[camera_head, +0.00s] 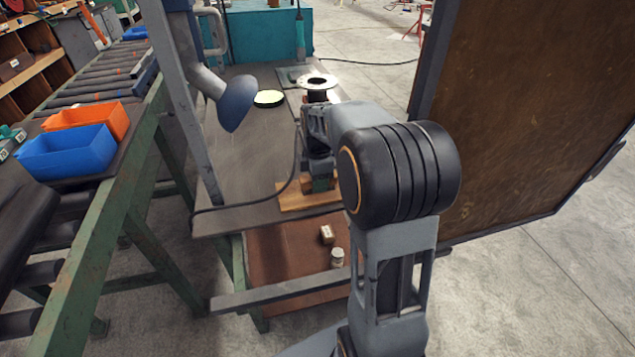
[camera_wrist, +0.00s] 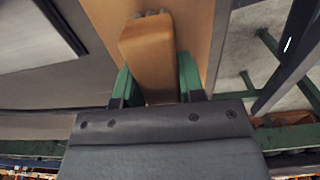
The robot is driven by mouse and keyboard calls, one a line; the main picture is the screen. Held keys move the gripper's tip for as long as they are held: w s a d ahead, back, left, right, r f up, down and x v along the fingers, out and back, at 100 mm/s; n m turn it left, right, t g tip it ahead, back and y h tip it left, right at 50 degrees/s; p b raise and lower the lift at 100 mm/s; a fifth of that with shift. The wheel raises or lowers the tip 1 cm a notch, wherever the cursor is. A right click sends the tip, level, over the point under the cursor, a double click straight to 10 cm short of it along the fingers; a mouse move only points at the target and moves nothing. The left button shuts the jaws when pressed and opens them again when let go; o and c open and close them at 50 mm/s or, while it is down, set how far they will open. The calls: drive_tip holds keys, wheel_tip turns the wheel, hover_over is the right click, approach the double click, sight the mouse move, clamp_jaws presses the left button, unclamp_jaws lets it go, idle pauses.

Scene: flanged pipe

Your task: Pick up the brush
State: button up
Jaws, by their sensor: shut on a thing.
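The brush (camera_wrist: 147,50) shows in the wrist view as a rounded tan wooden block with small grey bits at its far end. My gripper (camera_wrist: 155,77) has its green fingers closed on both sides of the block. In the head view my gripper (camera_head: 322,184) is low over the wooden board (camera_head: 292,201) at the near end of the bench, and a bit of the brush (camera_head: 307,184) shows beside it. The arm hides much of the brush there. I cannot tell whether the brush touches the board.
A lamp (camera_head: 237,104) hangs over the left side. A brown panel (camera_head: 530,110) stands at right. Two small items lie on the lower shelf (camera_head: 285,260).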

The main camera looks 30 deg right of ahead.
drive_tip(key=shift+c, duration=1)
drive_tip(key=shift+r, duration=0.15)
wheel_tip(320, 180, up, 18)
drive_tip(key=p, duration=0.3)
